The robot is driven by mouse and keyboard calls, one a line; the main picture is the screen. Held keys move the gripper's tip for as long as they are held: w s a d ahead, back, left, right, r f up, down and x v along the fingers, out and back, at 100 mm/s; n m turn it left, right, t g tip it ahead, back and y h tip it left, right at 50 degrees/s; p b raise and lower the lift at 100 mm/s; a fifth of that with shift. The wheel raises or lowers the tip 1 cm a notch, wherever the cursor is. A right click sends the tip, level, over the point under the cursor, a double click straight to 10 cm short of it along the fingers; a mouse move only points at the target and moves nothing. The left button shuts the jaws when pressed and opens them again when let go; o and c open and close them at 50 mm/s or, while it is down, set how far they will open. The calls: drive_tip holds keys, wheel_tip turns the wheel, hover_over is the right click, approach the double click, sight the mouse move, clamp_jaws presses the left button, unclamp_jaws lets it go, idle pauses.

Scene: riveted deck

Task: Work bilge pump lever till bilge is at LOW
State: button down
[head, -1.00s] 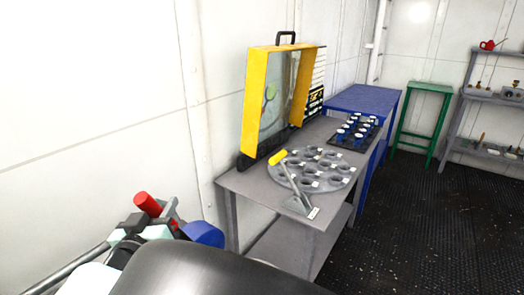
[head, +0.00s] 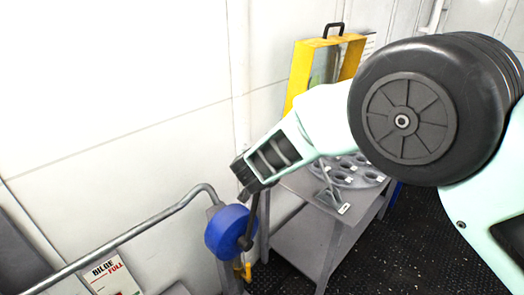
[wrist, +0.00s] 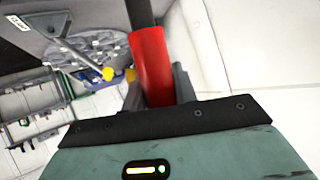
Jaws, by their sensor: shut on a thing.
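The bilge pump is a blue rounded body (head: 230,233) low in the middle of the head view, with a dark lever shaft (head: 253,214) rising from it. My gripper (head: 241,180) is at the shaft's upper end; there the lever's grip is hidden. In the wrist view, the red grip (wrist: 150,62) lies between the fingers of my gripper (wrist: 157,88), which is shut on it. A white bilge gauge card (head: 112,278) at the lower left reads "BILGE" and "FULL"; its lower part is cut off, so I cannot tell the level.
A grey pipe (head: 128,236) runs along the wall to the pump. My arm covers much of the right side. Dark floor (head: 400,245) lies right of the table.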

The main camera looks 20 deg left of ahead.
drive_tip(key=shift+m+g+y, duration=0.3)
drive_tip(key=shift+g, duration=0.5)
drive_tip(key=w, duration=0.1)
drive_tip(key=w+d+f+p, duration=0.1)
drive_tip(key=w+d+p, duration=0.1)
drive_tip(key=shift+w+f, duration=0.35)
drive_tip(key=shift+f, duration=0.05)
drive_tip(key=c, duration=1.1)
unclamp_jaws()
drive_tip(key=shift+s+r, duration=0.1)
drive_tip(key=b+v, duration=0.3)
drive_tip(key=v, duration=1.4)
drive_tip(key=shift+s, duration=0.2)
